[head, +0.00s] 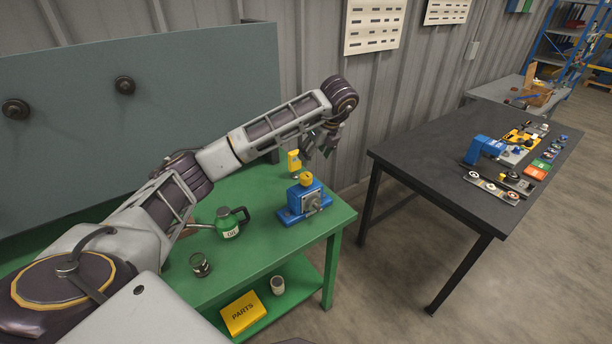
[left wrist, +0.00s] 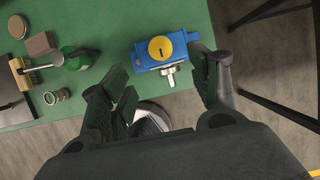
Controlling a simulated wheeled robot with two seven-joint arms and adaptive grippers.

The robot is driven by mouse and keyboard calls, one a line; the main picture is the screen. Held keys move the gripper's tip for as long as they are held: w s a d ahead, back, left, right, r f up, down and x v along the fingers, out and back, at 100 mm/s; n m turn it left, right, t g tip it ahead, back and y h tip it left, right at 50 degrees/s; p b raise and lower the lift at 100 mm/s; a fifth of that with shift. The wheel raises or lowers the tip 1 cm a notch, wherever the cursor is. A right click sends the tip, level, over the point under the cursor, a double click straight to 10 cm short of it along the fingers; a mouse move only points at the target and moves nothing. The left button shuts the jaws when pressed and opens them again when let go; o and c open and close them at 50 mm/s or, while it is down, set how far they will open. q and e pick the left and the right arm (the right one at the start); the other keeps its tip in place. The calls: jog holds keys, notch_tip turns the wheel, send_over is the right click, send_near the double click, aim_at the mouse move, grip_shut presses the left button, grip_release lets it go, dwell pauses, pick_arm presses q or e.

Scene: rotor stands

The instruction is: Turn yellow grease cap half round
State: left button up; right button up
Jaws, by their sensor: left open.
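The yellow grease cap (head: 306,178) sits on top of a blue housing (head: 304,200) near the right end of the green bench. In the left wrist view the cap (left wrist: 160,48) is a round yellow disc with a dark slot, seen from above on the blue housing (left wrist: 146,53). My left gripper (head: 321,146) is above and slightly behind the housing in the head view. My right gripper is not in view.
A yellow parts box (head: 242,313) lies on the lower shelf. A dark table (head: 430,165) with several parts stands to the right.

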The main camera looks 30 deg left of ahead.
aim_at(306, 175)
pick_arm(q)
jog(key=p+x, duration=0.3)
jog(key=x, duration=1)
jog(key=shift+w+r, duration=0.1)
jog(key=c, duration=1)
